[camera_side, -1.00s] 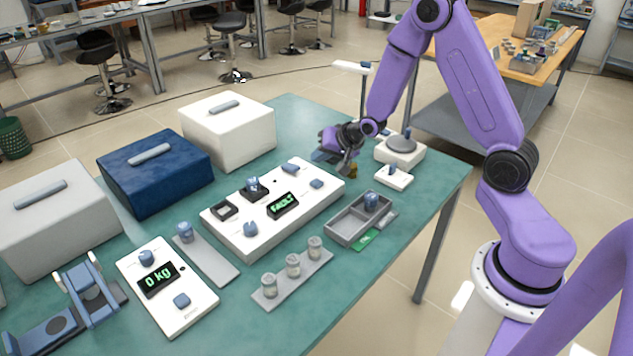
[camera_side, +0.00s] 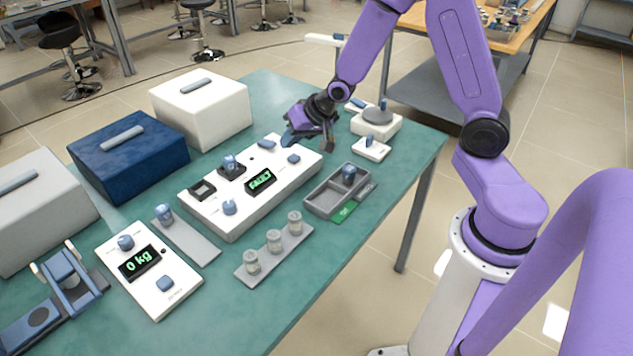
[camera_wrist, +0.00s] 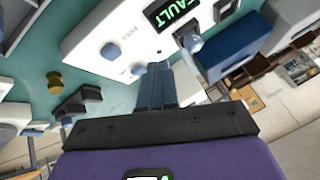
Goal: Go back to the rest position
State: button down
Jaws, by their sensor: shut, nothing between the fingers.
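My gripper (camera_side: 328,146) is above the far right end of the white control panel (camera_side: 250,185), near the small white switch box (camera_side: 371,149). In the wrist view its two fingers (camera_wrist: 157,80) are together, with nothing visible between them. The fingers point over the table toward the control panel (camera_wrist: 110,35), whose display (camera_wrist: 172,13) reads FAULT in green. A small brass-coloured cylinder (camera_wrist: 54,82) stands on the table to the left of the fingers in the wrist view.
Three furnace-like boxes, white (camera_side: 205,108), blue (camera_side: 130,157) and grey (camera_side: 40,215), line the back left. A grey tray (camera_side: 322,203), a rack with three jars (camera_side: 262,265) and a scale panel (camera_side: 150,285) reading 0 kg stand nearer. A round-topped device (camera_side: 377,125) is right of my gripper.

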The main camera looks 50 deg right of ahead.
jog(key=s+a+r+n+g, duration=0.3)
jog(key=s+a+n, duration=0.25)
jog(key=s, duration=0.55)
jog(key=s+a+r+n+g, duration=0.2)
jog(key=s+a+r+n, duration=0.3)
jog(key=s, duration=0.6)
jog(key=s+d+n+g, duration=0.1)
jog(key=s+d+n, duration=0.1)
jog(key=s, duration=0.3)
jog(key=s+d+r+n+g+h, duration=0.1)
jog(key=s+d+n, duration=0.1)
jog(key=s+n, duration=0.2)
jog(key=shift+s+d+r+h, duration=0.15)
jog(key=shift+s+d+h, duration=0.2)
jog(key=shift+s, duration=0.15)
